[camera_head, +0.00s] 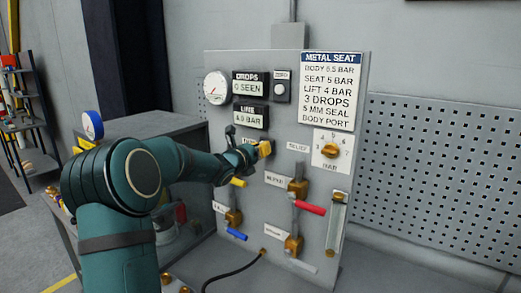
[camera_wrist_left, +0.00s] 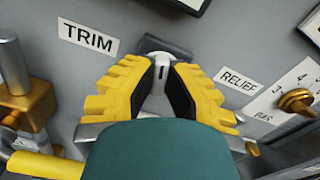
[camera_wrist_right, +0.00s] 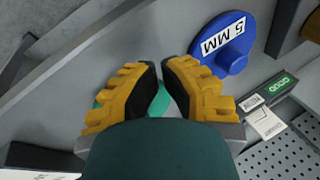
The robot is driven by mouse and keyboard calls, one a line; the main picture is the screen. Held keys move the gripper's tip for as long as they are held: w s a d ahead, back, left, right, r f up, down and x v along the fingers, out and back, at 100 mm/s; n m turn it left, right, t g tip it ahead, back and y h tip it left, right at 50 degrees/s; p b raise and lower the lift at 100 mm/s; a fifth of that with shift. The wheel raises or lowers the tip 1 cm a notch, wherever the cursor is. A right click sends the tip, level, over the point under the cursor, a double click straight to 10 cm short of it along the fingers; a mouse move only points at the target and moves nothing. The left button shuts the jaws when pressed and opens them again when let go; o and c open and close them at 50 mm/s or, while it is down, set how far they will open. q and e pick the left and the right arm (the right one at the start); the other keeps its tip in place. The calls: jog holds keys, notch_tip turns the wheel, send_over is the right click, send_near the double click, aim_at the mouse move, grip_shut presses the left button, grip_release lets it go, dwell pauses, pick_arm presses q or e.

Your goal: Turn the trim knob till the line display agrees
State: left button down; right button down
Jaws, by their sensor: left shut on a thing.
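My left gripper (camera_head: 264,148) is at the panel below the line display. In the left wrist view its yellow fingers (camera_wrist_left: 163,78) are closed around the trim knob (camera_wrist_left: 161,72), a dark knob with a pale mark, right of the TRIM label (camera_wrist_left: 88,38). The fingers hide most of the knob. The line display (camera_head: 250,116) seems to read about 4.5 BAR; its small digit is blurred. The placard (camera_head: 331,88) lists SEAT 5 BAR and LIFT 4 BAR. My right gripper (camera_wrist_right: 165,75) shows only in its wrist view, its fingertips close together above a green thing.
The drops display (camera_head: 249,88) reads 0 SEEN. A round gauge (camera_head: 215,87) is beside it. A brass relief knob (camera_head: 330,151) and red-handled (camera_head: 310,208) and blue-handled (camera_head: 236,233) valves are on the panel. A blue 5 MM disc (camera_wrist_right: 223,44) lies near my right gripper.

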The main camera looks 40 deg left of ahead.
pick_arm(q)
jog(key=shift+r+n, duration=0.1)
jog(key=shift+n, duration=1.1)
pick_arm(e)
jog(key=shift+r, duration=0.1)
pick_arm(q)
jog(key=shift+n, duration=0.3)
jog(key=c, duration=1)
grip_release()
jog(key=shift+w, duration=0.1)
jog(key=s+d, duration=0.1)
jog(key=s, duration=1.1)
jog(key=shift+d, duration=0.1)
